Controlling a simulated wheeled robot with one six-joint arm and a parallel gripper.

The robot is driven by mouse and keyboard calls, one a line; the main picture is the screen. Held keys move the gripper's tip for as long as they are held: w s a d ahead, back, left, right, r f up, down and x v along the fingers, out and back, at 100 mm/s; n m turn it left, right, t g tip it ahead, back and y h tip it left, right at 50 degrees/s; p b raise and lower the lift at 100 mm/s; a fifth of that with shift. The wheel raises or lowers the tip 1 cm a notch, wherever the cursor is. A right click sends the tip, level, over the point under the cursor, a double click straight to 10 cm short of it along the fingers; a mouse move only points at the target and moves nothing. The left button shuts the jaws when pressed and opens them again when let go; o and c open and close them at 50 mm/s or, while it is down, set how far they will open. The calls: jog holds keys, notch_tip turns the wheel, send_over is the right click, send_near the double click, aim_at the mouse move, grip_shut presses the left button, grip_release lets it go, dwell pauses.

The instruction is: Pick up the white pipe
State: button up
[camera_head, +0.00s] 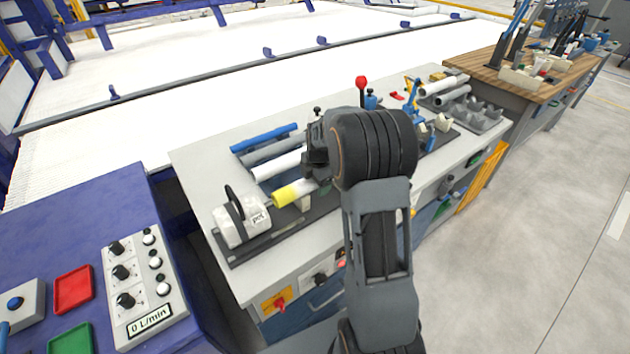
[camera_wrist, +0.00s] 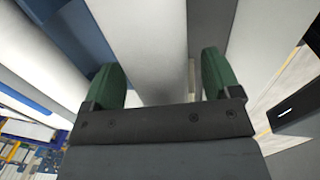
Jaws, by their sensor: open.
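A white pipe (camera_head: 278,166) lies on the grey bench in front of a grey pipe (camera_head: 270,151) and a blue pipe (camera_head: 263,137). My gripper (camera_head: 316,158) is over its right end, partly hidden by my own arm in the head view. In the wrist view, the open green fingertips of my gripper (camera_wrist: 160,78) stand on either side of a white pipe (camera_wrist: 143,40). The fingers look apart from it, with a clear gap at the right fingertip.
A yellow pipe (camera_head: 295,192) lies just in front, beside a white fixture (camera_head: 240,221) on a dark rail. A rack (camera_head: 478,115) with light pipes stands at the bench's right end. Upright blue tools (camera_head: 412,98) stand behind my arm.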

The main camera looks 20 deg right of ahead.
jog(key=shift+c, duration=0.5)
jog(key=c, duration=1.1)
jog(key=shift+o, duration=0.2)
jog(key=shift+r, duration=0.1)
